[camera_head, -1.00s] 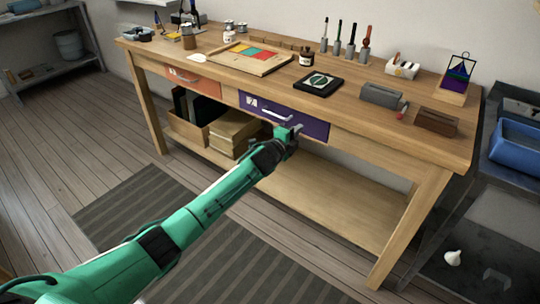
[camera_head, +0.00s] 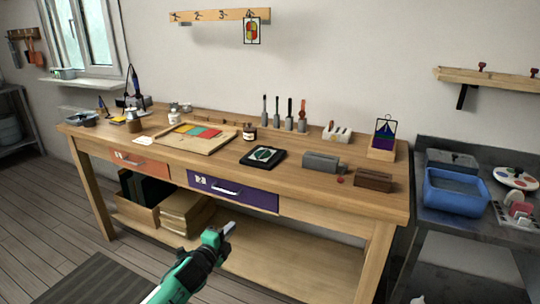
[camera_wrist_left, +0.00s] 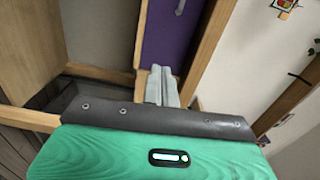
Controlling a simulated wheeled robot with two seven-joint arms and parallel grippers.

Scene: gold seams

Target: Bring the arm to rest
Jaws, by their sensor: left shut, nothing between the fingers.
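My green left forearm comes up from the bottom of the head view. Both the purple drawer and the orange drawer (camera_head: 124,162) look shut. My right gripper is not in view.
The wooden workbench (camera_head: 310,190) holds a tray with coloured panes (camera_head: 195,137), a black pad (camera_head: 263,157) and several tools. Boxes (camera_head: 185,212) stand on its lower shelf. A dark side table with a blue bin (camera_head: 455,193) is at right. Floor in front is free.

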